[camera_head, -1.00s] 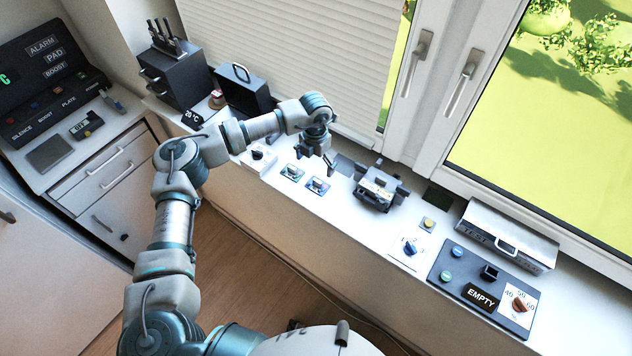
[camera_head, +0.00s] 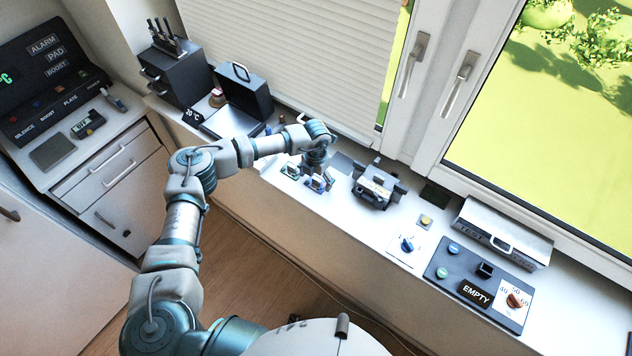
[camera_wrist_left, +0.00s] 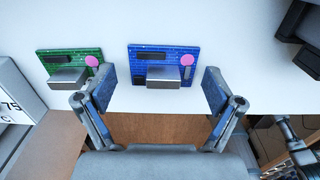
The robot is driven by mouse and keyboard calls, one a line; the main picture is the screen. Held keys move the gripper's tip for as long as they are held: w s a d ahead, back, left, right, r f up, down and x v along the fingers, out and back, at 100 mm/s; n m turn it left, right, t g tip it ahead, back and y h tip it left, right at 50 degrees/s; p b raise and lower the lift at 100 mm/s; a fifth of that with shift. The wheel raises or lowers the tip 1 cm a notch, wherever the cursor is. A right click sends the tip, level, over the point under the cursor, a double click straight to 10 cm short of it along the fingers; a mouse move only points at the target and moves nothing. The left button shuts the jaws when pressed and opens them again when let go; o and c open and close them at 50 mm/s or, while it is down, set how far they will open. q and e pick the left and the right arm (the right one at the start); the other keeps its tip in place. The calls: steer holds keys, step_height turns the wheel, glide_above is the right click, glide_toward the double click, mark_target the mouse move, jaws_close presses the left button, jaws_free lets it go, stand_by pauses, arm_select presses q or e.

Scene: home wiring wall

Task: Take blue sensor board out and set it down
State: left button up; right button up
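The blue sensor board (camera_wrist_left: 163,58) lies flat on the white sill, with a grey metal block on its near edge and a pink dot at its upper right. It also shows small in the head view (camera_head: 318,184), partly behind my gripper. My left gripper (camera_wrist_left: 160,90) is open and empty, its fingers apart on either side of the blue board's near part. In the head view the left gripper (camera_head: 311,172) is low over the boards. A similar green board (camera_wrist_left: 72,63) lies to the left. My right gripper is not in view.
A grey device (camera_head: 375,188) with dark side parts stands right of the boards. A dark open case (camera_head: 243,92) is at the back left. A dark control panel (camera_head: 480,285) and a silver test box (camera_head: 507,232) lie further right. The sill's front edge is close.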

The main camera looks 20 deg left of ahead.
arm_select(q)
steer(key=shift+d, duration=0.2)
steer(key=c, duration=1.4)
steer(key=shift+s, duration=0.1)
